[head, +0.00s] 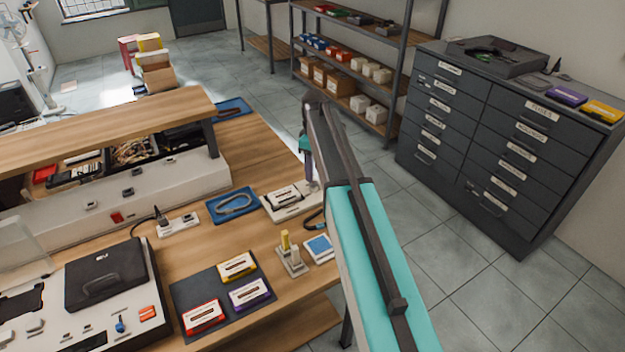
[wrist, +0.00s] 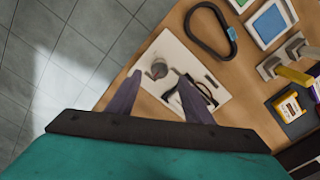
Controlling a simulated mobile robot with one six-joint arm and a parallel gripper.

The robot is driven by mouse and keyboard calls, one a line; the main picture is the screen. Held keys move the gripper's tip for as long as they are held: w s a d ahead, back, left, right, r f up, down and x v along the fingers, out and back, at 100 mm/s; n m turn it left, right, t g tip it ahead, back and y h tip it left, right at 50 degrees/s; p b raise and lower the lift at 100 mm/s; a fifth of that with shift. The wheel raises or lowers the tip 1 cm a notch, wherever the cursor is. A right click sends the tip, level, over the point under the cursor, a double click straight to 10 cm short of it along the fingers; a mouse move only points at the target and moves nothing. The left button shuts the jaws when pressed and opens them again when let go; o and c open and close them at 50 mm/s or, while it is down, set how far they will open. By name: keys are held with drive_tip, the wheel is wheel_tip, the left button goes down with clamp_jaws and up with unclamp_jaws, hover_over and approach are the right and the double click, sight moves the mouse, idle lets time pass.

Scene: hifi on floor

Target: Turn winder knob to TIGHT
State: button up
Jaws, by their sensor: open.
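The winder, a white flat base (head: 284,208) with a cassette (head: 287,196) on it, sits near the right edge of the wooden bench. The wrist view shows its white plate (wrist: 215,72) with a small round grey knob (wrist: 158,69) near one end. My gripper (wrist: 160,76) points down over the plate with its two dark fingers apart. In that view the knob appears between the fingertips; I cannot tell whether either finger touches it. In the head view my arm partly hides the gripper (head: 307,172) and the knob. No TIGHT marking is legible.
A dark looped strap (wrist: 208,30) lies beside the plate. A blue tray (head: 234,205), a stand with a yellow piece (head: 291,258) and a dark mat (head: 197,288) with several cassettes are nearby. A raised wooden shelf (head: 100,130) spans the bench. Drawers (head: 490,150) stand right.

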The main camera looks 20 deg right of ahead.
sight(313, 183)
drive_tip(key=shift+f+p, duration=0.75)
drive_tip(key=shift+f, duration=2.2)
drive_tip(key=c, duration=1.1)
